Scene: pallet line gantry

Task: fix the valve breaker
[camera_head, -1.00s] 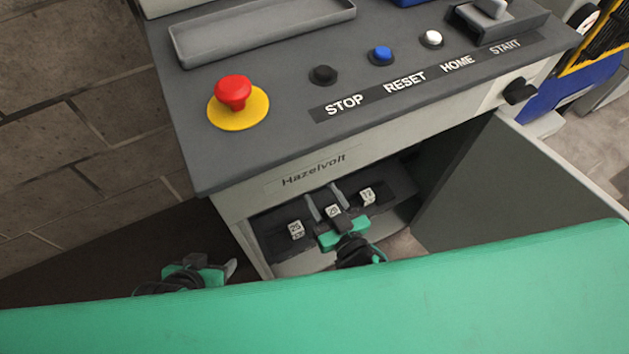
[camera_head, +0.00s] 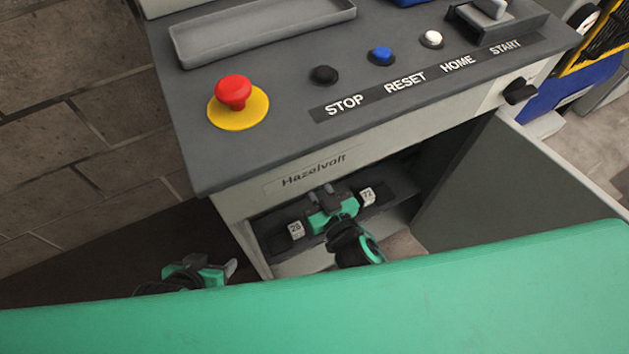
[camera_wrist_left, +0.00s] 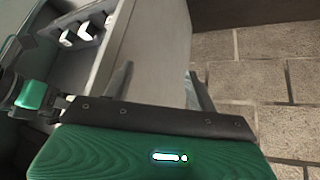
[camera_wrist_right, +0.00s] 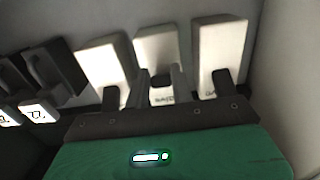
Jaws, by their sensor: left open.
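Breakers sit in a row inside the open cabinet (camera_head: 270,254), under the Hazelvolt plate. In the right wrist view I see a left pale breaker (camera_wrist_right: 103,62), a middle breaker (camera_wrist_right: 163,45) and a right breaker (camera_wrist_right: 224,45); their labels are too small to read. My right gripper (camera_head: 323,190) is in the cabinet at the row. Its fingers (camera_wrist_right: 165,80) stand close together on both sides of the middle breaker's dark toggle, which they partly hide. My left gripper (camera_head: 230,268) is open and empty, outside the cabinet to its left; its fingers (camera_wrist_left: 158,80) show apart.
The cabinet door (camera_head: 510,185) stands open on the right. Above is the panel with a red stop knob (camera_head: 233,92), black (camera_head: 324,75), blue (camera_head: 381,56) and white (camera_head: 432,39) buttons and an empty grey tray (camera_head: 262,30). Brick paving (camera_head: 80,150) lies clear at left.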

